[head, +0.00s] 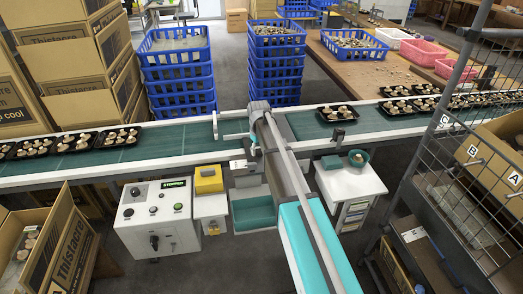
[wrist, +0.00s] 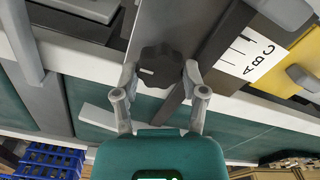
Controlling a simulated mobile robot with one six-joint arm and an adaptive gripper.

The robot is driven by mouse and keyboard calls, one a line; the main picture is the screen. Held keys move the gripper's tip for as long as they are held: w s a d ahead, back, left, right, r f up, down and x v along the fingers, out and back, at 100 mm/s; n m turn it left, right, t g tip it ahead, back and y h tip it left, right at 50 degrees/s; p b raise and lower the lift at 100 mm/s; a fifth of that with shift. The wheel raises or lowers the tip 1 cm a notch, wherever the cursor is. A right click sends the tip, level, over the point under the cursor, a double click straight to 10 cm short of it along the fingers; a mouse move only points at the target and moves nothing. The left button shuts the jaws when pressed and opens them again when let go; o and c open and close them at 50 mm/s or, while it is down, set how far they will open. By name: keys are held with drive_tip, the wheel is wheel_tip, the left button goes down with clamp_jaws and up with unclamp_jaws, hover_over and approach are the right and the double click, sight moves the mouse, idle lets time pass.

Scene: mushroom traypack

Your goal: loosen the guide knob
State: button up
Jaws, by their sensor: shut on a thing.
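The guide knob (wrist: 161,64) is black and lobed, with a small white mark on its face. It sits on a grey plate in the wrist view. My gripper (wrist: 160,75) has one finger on each side of the knob and is shut on it. A white scale label (wrist: 250,56) with lines and the letters A, B and C lies right of the knob, beside a dark bar. In the head view my arm reaches over the near edge of the conveyor (head: 175,144); the knob cannot be made out there.
A control box (head: 157,218) with a green STOPPED display stands at the front left, beside a yellow box (head: 208,180). Trays of mushrooms (head: 75,142) sit on the belt at both sides. A wire rack (head: 463,170) stands at right.

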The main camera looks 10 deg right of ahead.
drive_tip(key=shift+s, duration=0.2)
drive_tip(key=o, duration=1.1)
drive_tip(key=shift+o, duration=0.2)
drive_tip(key=shift+w, duration=0.1)
